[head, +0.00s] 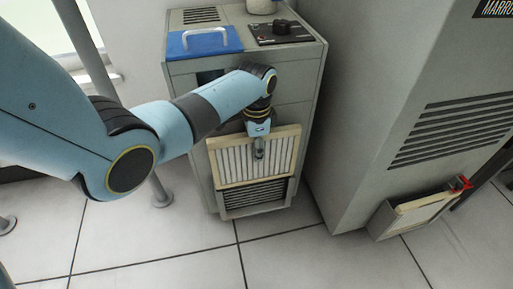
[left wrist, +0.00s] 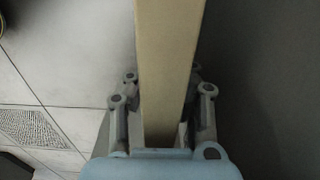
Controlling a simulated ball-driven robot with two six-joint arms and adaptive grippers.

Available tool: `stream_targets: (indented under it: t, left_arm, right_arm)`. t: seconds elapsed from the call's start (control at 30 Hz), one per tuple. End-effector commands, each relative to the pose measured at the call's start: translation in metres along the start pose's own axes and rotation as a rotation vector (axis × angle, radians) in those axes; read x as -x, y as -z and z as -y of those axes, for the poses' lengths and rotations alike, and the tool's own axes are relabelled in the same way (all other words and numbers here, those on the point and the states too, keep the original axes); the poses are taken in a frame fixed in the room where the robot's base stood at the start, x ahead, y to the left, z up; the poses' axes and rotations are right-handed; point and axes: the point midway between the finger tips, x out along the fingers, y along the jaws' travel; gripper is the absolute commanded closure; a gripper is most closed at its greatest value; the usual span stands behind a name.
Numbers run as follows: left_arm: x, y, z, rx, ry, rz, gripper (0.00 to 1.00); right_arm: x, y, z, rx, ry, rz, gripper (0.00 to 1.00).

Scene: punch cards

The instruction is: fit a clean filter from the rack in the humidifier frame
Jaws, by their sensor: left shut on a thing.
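A pleated filter (head: 232,163) with white folds and a pale wooden frame stands upright at the front of the grey humidifier cabinet (head: 290,82). My left gripper (head: 259,152) is shut on this filter near its top edge. In the left wrist view the filter's wooden edge (left wrist: 168,60) runs between the fingers of my left gripper (left wrist: 162,118). The filter covers the part of the cabinet front behind it, so I cannot tell whether it sits in a frame or is held before it. My right gripper is not in view.
A dark louvred grille (head: 252,196) shows below the filter. A blue panel with a white handle (head: 205,41) lies on the cabinet top. A tall grey cabinet (head: 400,80) stands close on the right, with a holder (head: 385,220) containing a pale-framed panel with a red tab (head: 460,184). Tiled floor in front is clear.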

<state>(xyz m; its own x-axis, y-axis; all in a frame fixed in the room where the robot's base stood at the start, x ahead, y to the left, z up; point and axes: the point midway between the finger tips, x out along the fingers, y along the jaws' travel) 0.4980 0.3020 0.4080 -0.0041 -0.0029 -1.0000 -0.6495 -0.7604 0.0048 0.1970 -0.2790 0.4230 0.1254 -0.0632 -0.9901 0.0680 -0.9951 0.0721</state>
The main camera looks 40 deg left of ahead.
Motion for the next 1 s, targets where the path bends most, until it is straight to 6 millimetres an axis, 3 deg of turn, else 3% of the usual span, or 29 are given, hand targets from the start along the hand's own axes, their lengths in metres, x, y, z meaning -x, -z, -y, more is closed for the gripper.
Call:
stream_targets:
  t: [0.57,1.0]
  left_arm:
    - [-0.024,0.000,0.000,0.000,0.001,-0.001,1.00]
    - [-0.025,0.000,0.000,0.000,0.001,-0.001,1.00]
  right_arm:
    - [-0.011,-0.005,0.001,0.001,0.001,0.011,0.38]
    - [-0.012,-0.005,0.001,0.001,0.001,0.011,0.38]
